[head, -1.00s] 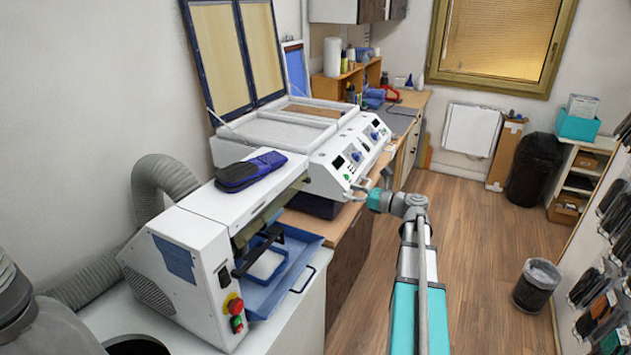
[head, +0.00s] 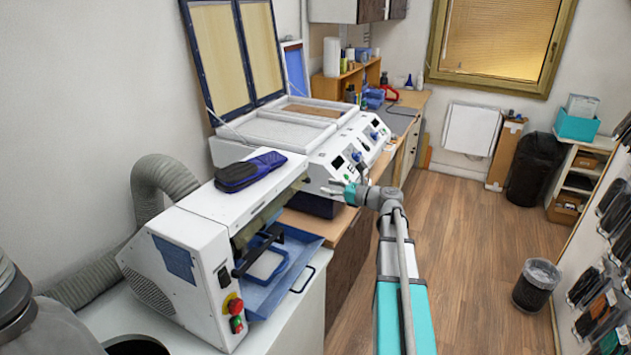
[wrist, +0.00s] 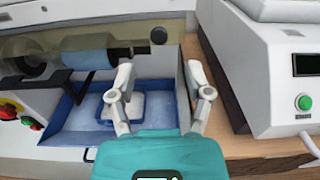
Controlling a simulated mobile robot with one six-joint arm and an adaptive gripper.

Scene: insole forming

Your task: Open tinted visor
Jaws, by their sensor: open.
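The white machine (head: 185,255) stands at the left with an open front mouth. The blue-tinted parts at the mouth are a wide blue tray (head: 306,252) and a smaller blue-rimmed piece with a pale middle (head: 265,263); in the wrist view this piece (wrist: 107,104) lies inside the tray (wrist: 72,118). A black bar (head: 245,262) crosses the mouth. My gripper (head: 337,187) is open and empty, right of the machine's mouth. In the wrist view its fingers (wrist: 157,72) are spread, overlapping the tray in the picture, touching nothing clearly.
A second white machine (head: 335,150) with knobs and displays stands just beyond my gripper, with its framed lid (head: 232,55) raised. A dark blue item (head: 250,170) lies on the first machine's top.

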